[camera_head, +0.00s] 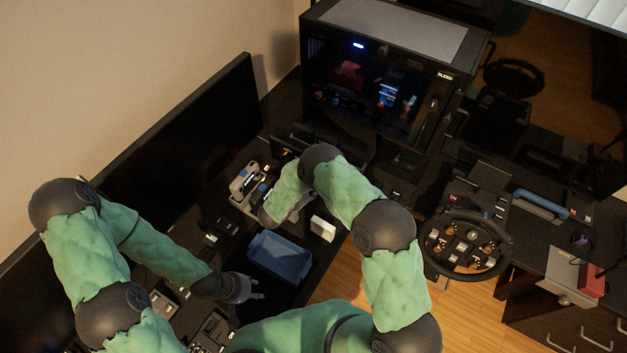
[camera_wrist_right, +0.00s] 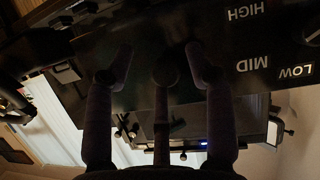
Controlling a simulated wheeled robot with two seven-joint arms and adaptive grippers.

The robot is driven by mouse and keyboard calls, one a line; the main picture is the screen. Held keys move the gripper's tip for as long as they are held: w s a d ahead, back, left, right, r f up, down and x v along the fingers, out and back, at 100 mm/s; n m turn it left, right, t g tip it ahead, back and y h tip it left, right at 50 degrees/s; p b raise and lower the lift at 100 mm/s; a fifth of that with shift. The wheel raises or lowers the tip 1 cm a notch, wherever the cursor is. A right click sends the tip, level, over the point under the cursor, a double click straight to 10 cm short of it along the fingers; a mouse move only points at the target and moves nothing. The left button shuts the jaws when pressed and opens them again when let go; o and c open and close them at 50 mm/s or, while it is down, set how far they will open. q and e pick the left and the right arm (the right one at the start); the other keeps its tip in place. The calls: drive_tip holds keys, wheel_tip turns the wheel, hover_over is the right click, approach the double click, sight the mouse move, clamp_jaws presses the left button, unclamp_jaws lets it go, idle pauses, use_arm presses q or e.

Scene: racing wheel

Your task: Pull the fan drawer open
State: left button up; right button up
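A dark panel (camera_wrist_right: 215,45) marked HIGH, MID and LOW, with a round dial at its right, fills the upper wrist view. It looks like the fan drawer's front, but I cannot tell how far it is pulled out. My right gripper (camera_wrist_right: 160,70) has its fingers spread with their tips in front of or against this panel; contact is unclear. In the head view my right forearm hides most of that hand and the panel. My left gripper (camera_head: 257,290) is beside a blue bin (camera_head: 280,257), fingers apart and empty.
A PC case (camera_head: 390,75) with lit parts stands at the back. A racing wheel (camera_head: 467,243) is to the right. A dark monitor (camera_head: 175,150) lines the left wall. A white box (camera_head: 322,228) sits by my right arm. Wooden floor (camera_head: 455,305) is clear at the lower right.

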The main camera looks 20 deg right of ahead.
drive_tip(key=shift+w+r, duration=0.15)
drive_tip(key=shift+r, duration=0.15)
drive_tip(key=v, duration=1.2)
drive_tip(key=shift+f, duration=0.15)
